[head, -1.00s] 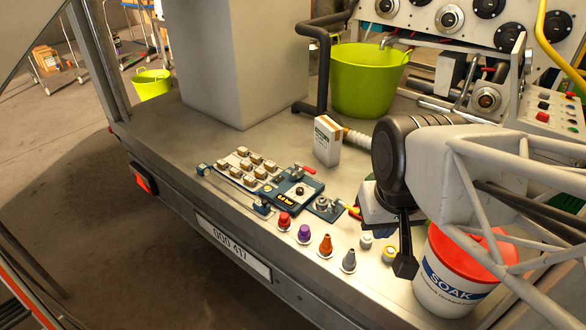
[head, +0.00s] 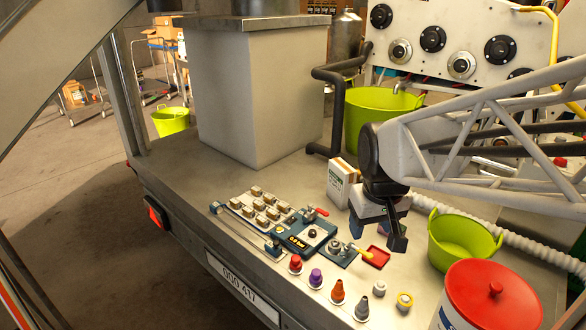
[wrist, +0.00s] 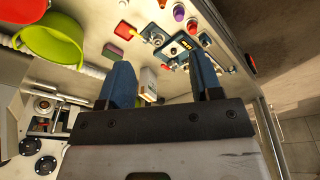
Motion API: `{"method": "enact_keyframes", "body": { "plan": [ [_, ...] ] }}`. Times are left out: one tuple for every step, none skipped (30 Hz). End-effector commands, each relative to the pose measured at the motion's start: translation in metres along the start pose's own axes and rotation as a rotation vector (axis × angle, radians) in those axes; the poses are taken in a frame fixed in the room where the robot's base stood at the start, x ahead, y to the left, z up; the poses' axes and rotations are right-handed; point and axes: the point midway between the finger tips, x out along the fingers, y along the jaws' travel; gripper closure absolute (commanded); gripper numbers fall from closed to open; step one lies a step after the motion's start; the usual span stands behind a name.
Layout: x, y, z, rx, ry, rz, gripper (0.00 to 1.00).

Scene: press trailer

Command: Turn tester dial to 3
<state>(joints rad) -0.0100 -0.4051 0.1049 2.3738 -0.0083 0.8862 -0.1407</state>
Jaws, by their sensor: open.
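The tester is a blue flat unit (head: 298,243) with a lettered white label, lying on the metal deck. A small dark round knob (head: 312,233), which looks like its dial, stands on its pale face; its setting is too small to read. A red-handled lever sits at its back edge. My gripper (head: 378,230) is open and empty, above the deck to the right of the tester and apart from it. In the wrist view, the gripper (wrist: 161,78) has its two blue fingers spread, with the tester (wrist: 180,46) beyond them.
Several brass-coloured blocks (head: 265,207) sit left of the tester. Red, purple, orange and grey caps line the front edge. A white carton (head: 341,182) stands behind my gripper. A green tub (head: 462,242) and red-lidded bucket (head: 492,290) are at right. A grey box (head: 254,92) stands behind.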

Motion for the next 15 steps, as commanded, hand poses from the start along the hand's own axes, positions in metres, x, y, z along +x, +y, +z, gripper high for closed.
{"method": "enact_keyframes", "body": {
  "plan": [
    [0.004, 0.001, -0.011, -0.013, -0.006, -0.001, 0.41],
    [0.007, 0.001, -0.017, -0.022, -0.009, -0.002, 0.41],
    [0.010, 0.002, -0.025, -0.034, -0.012, -0.003, 0.41],
    [0.013, 0.002, -0.031, -0.043, -0.015, -0.004, 0.41],
    [0.015, 0.003, -0.037, -0.051, -0.018, -0.005, 0.41],
    [0.019, 0.003, -0.045, -0.064, -0.021, -0.006, 0.41],
    [0.022, 0.004, -0.051, -0.073, -0.025, -0.007, 0.41],
    [0.025, 0.004, -0.057, -0.081, -0.026, -0.007, 0.41],
    [0.029, 0.004, -0.065, -0.093, -0.030, -0.008, 0.41],
    [0.032, 0.005, -0.071, -0.103, -0.032, -0.009, 0.41],
    [0.035, 0.005, -0.077, -0.111, -0.034, -0.010, 0.41],
    [0.040, 0.006, -0.086, -0.123, -0.037, -0.011, 0.41],
    [0.043, 0.006, -0.091, -0.132, -0.039, -0.012, 0.41],
    [0.047, 0.006, -0.097, -0.141, -0.042, -0.013, 0.41],
    [0.051, 0.006, -0.105, -0.153, -0.045, -0.014, 0.41]
  ]
}}
